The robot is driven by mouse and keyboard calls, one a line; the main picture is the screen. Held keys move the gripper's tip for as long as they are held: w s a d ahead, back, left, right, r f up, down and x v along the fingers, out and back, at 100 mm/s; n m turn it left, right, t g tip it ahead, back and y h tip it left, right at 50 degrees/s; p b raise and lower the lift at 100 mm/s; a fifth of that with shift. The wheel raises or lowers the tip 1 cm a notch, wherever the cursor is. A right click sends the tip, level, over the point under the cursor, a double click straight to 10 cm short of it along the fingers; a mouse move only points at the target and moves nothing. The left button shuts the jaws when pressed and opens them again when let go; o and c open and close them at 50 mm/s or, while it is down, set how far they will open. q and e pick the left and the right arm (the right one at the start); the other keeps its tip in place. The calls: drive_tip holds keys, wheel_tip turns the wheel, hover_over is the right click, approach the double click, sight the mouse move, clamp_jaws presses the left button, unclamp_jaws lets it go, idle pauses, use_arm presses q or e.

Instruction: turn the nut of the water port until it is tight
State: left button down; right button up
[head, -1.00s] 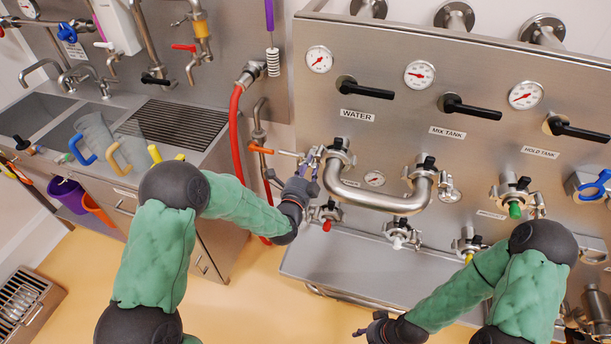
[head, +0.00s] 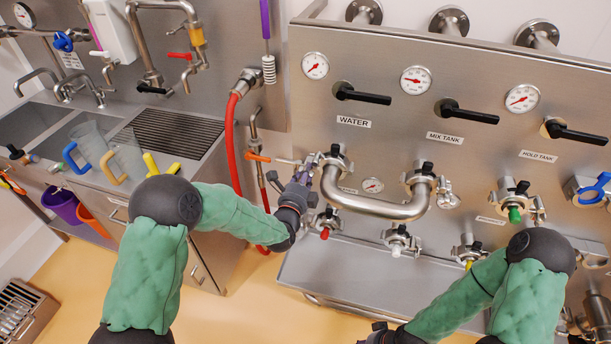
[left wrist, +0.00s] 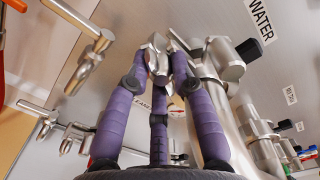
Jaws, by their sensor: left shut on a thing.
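The water port (head: 337,160) is at the left end of the curved steel pipe, below the WATER label. My left gripper (head: 306,166) reaches its clamp from the left. In the left wrist view the purple fingers of this gripper (left wrist: 162,62) are shut around the silver nut (left wrist: 157,44), just left of the port's clamp (left wrist: 222,60). The fingers hide part of the nut, so its tightness cannot be told. My right gripper (head: 376,335) is low at the bottom edge, away from the panel and partly cut off.
The curved pipe (head: 375,209) runs right from the water port. An orange-handled valve (head: 258,157) and a red hose (head: 232,150) are close to the left. A red-tipped valve (head: 326,222) sits below the port. A steel ledge (head: 350,275) runs under the panel.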

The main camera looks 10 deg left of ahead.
use_arm(q)
drive_tip(key=m+b, duration=0.1)
drive_tip(key=m, duration=0.3)
drive_tip(key=shift+r, duration=0.2)
drive_tip(key=c, duration=1.4)
unclamp_jaws()
drive_tip(key=shift+o, duration=0.2)
drive_tip(key=shift+s, duration=0.15)
drive_tip(key=s, duration=0.8)
drive_tip(key=shift+s, duration=0.35)
drive_tip(key=shift+a+f, duration=0.1)
drive_tip(key=shift+f, duration=0.05)
